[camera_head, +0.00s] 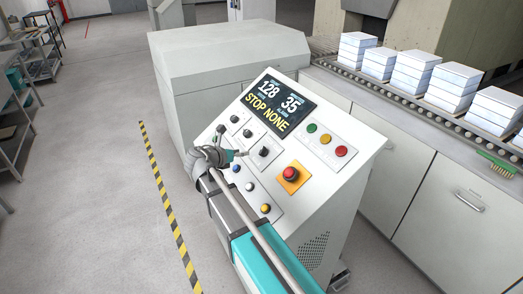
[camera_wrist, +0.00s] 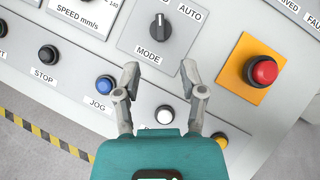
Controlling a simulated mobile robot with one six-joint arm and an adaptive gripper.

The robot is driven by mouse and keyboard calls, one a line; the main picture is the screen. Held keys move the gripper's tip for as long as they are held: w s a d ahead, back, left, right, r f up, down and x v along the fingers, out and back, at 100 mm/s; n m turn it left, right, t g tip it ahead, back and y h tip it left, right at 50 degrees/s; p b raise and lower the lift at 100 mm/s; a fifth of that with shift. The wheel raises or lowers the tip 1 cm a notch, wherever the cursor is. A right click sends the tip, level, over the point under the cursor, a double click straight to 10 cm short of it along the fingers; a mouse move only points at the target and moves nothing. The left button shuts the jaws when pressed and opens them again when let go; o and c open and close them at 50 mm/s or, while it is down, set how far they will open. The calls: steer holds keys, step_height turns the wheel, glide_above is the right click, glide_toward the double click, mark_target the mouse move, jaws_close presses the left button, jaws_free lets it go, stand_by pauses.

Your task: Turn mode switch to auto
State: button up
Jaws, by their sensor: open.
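The mode switch (camera_wrist: 159,27) is a dark rotary knob on a grey plate, with a MODE label below it and an AUTO label to its upper right. Its pale pointer line points roughly straight up in the wrist view, left of the AUTO label. It also shows as a small dark knob (camera_head: 264,152) on the sloped panel in the head view. My gripper (camera_wrist: 160,78) is open and empty, its two fingers spread just below the switch in the wrist view, apart from it. In the head view my arm covers part of the panel's left side.
A red emergency button (camera_wrist: 264,71) on a yellow plate sits right of the switch. A blue JOG button (camera_wrist: 105,85) and a white button (camera_wrist: 165,114) lie near the fingers. The display (camera_head: 278,102) reads STOP NONE. A conveyor (camera_head: 420,95) carries stacked white blocks.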

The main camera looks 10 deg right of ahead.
mark_target(262, 149)
steer(key=b+x, duration=0.4)
steer(key=x, duration=0.8)
steer(key=shift+w+d+f, duration=0.15)
steer(key=shift+f, duration=0.05)
jaws_close()
